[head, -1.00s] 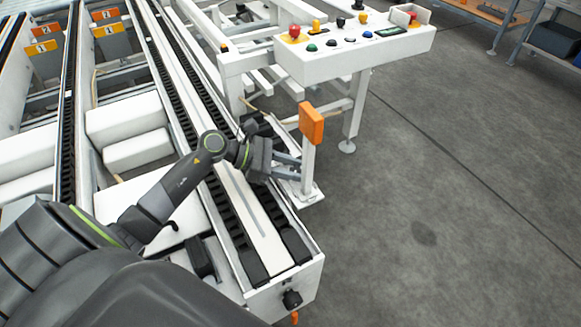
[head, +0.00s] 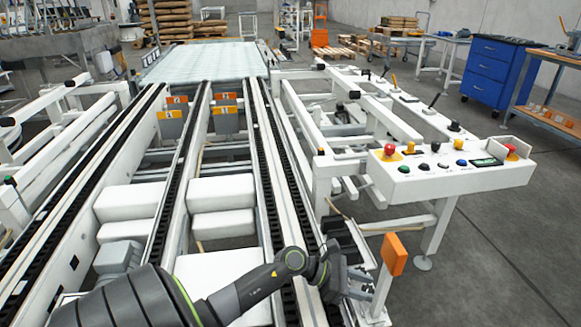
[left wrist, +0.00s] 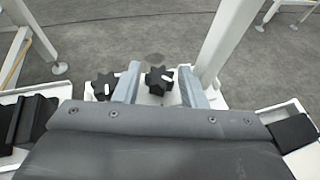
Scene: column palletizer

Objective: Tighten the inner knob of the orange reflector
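The orange reflector (head: 394,254) stands on a white post at the lower right of the head view. My left gripper (head: 366,284) is just left of that post. In the left wrist view, its two grey fingers (left wrist: 160,88) are apart. A black star-shaped knob (left wrist: 158,80) lies between them, with a gap visible on each side. A second black star knob (left wrist: 103,86) is left of the left finger, outside the grip. A white post (left wrist: 225,40) rises right of the fingers. The knobs cannot be made out in the head view. My right gripper is not in view.
A white control panel (head: 455,168) with coloured buttons stands behind the reflector. Conveyor rails with black chains (head: 268,180) run to the left, with white blocks (head: 222,192) between them. A blue drawer cabinet (head: 497,72) is at the back right. Grey floor right of the reflector is clear.

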